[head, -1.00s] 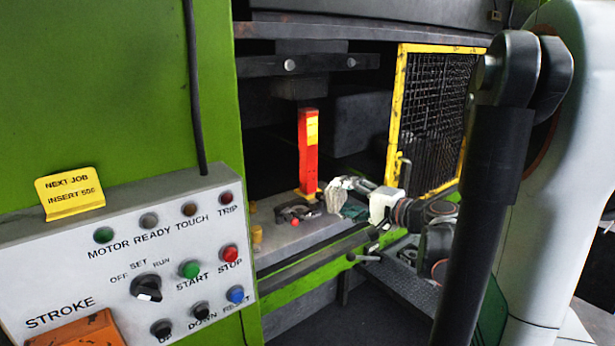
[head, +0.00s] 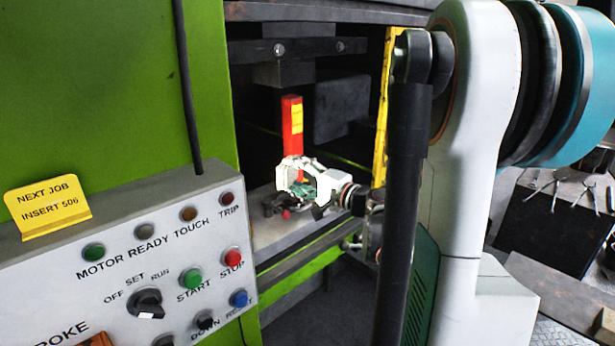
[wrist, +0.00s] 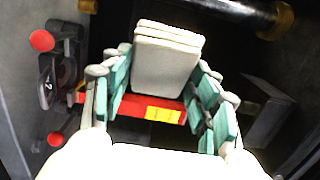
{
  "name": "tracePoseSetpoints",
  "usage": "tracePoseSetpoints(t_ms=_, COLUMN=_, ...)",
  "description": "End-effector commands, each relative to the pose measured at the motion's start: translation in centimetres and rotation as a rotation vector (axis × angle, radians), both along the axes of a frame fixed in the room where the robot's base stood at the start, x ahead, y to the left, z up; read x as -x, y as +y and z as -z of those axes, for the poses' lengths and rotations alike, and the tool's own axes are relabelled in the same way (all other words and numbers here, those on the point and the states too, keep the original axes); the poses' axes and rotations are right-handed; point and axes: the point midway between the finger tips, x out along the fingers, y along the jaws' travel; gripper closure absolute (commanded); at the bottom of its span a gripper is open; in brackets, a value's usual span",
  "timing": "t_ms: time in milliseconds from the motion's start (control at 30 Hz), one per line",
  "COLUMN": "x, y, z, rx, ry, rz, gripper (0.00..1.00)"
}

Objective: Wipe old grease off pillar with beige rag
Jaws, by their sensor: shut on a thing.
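The beige rag (wrist: 166,68) is a pale folded pad with layered edges, seen in the wrist view. My gripper (wrist: 168,80) has its teal-padded fingers on both sides of the rag and is shut on it. In the head view my gripper (head: 290,178) is inside the press opening, in front of the red post; the rag cannot be made out clearly there. A dark, shiny round bar with brass collars (wrist: 232,10) crosses the top of the wrist view, apart from the rag. It may be the pillar. Grease on it cannot be told.
A red post (head: 291,128) with a yellow label stands upright behind my gripper. A clamp with red knobs (wrist: 58,78) lies left in the wrist view. The control panel (head: 120,250) stands in front, and the yellow guard frame (head: 383,110) is at right.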

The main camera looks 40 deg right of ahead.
Motion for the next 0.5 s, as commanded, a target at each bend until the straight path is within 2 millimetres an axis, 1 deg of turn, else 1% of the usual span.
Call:
tracePoseSetpoints(t_ms=33, x=-0.6, y=0.4, z=0.1, rx=0.0, ry=0.0, rz=-0.002, gripper=0.65)
tracePoseSetpoints(t_ms=500, x=-5.0, y=2.8, z=0.6, rx=0.0, ry=0.0, rz=-0.002, gripper=0.65)
